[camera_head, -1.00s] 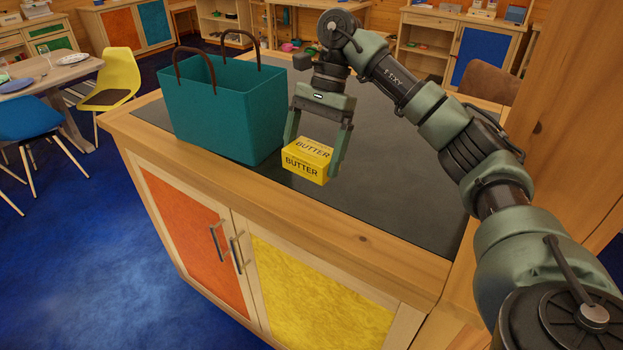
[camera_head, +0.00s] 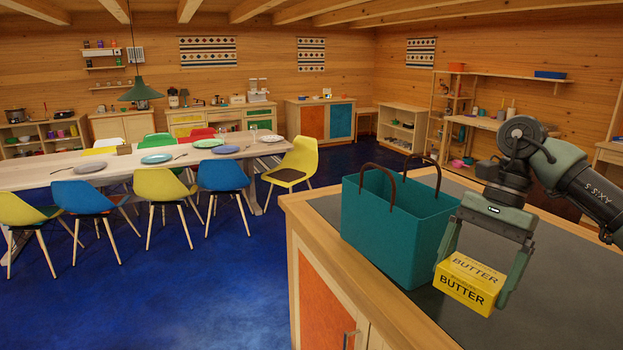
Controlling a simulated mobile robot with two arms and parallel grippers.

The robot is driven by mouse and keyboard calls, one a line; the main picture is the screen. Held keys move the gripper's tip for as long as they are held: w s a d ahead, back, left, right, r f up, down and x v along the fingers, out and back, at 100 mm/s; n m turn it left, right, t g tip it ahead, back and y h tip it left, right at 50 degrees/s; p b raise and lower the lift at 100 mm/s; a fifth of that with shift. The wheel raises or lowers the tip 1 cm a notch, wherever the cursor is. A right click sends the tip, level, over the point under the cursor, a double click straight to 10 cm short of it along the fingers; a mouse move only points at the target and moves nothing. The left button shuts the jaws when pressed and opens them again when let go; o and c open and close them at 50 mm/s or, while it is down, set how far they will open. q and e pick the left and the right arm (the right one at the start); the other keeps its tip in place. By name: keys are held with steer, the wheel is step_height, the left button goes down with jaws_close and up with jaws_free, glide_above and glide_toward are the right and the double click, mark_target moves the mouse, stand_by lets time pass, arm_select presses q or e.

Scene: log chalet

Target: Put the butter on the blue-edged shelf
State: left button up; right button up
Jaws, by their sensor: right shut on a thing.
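The butter (camera_head: 468,285) is a yellow box with dark "BUTTER" lettering, at the lower right. My right gripper (camera_head: 476,272) is shut on it, one finger at each side. It is held just above the dark top of the cabinet, to the right of the teal bag; I cannot tell whether it touches the surface. My left gripper is out of view. I cannot make out a shelf with a blue edge; a wooden open shelf unit (camera_head: 402,128) and a tall rack (camera_head: 437,118) stand at the back.
The teal bag (camera_head: 395,225) with two brown handles stands open on the cabinet top. A long table (camera_head: 40,178) with plates and several chairs fills the left. Blue floor (camera_head: 240,285) lies clear between table and cabinet.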

steer(key=s+a+f+n+h, duration=0.1)
steer(key=s+a+f+n, duration=0.2)
steer(key=f, duration=0.3)
steer(key=s+a+f+n+g+h+b, duration=0.1)
steer(key=s+a+f+n, duration=0.2)
steer(key=s+f, duration=0.3)
steer(key=s+a+f+n+h, duration=0.1)
steer(key=s+a+f+n, duration=0.3)
steer(key=f, duration=0.3)
steer(key=shift+s+f+n+g+h+b, duration=0.4)
steer(key=shift+s+n, duration=0.1)
steer(key=shift+n, duration=0.1)
steer(key=shift+w, duration=0.1)
